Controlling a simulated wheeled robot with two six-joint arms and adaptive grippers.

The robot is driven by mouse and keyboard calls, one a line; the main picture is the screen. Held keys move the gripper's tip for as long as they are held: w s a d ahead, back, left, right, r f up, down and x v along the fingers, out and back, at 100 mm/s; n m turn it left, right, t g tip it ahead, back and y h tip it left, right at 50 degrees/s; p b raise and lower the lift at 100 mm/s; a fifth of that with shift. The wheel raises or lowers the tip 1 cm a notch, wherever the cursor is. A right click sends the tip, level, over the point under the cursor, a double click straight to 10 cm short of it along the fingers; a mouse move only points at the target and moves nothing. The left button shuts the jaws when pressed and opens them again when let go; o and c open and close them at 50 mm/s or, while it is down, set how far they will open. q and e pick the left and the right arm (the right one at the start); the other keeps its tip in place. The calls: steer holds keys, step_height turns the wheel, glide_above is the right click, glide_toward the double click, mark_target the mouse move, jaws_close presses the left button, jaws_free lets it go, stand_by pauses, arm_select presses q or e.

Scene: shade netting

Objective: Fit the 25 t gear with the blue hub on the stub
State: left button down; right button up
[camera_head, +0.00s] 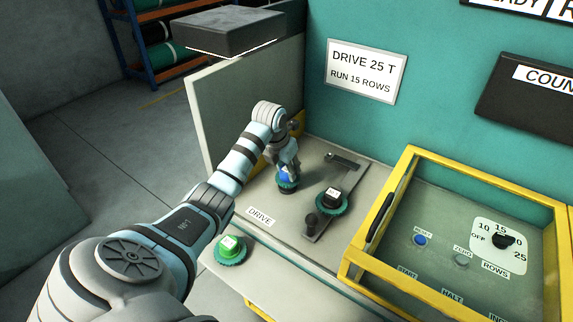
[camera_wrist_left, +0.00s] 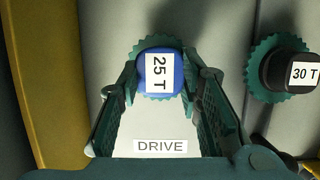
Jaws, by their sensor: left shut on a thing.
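The 25 t gear with the blue hub (camera_head: 284,177) is at the far left part of the drive panel, behind the DRIVE label. In the left wrist view its blue hub (camera_wrist_left: 172,84) carries a "25 T" label, with a dark teal toothed rim around it. My left gripper (camera_head: 288,170) is shut on it, one finger on each side of the hub in the left wrist view (camera_wrist_left: 160,84). The stub is hidden beneath the gear and fingers, so I cannot tell whether the gear sits on it. My right gripper is not in view.
A black-hubbed gear (camera_head: 332,197), labelled "30 T" in the wrist view (camera_wrist_left: 303,73), is on a grey plate close to the right. A black knob (camera_head: 311,221) stands in front. A green-hubbed gear (camera_head: 230,248) lies at the near edge. A yellow-framed box (camera_head: 404,160) borders the right.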

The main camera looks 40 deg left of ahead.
arm_select(q)
steer(key=shift+f+b, duration=0.4)
steer(key=shift+f, duration=0.2)
steer(key=c, duration=1.1)
jaws_free()
steer(key=shift+o, duration=0.2)
steer(key=v, duration=1.2)
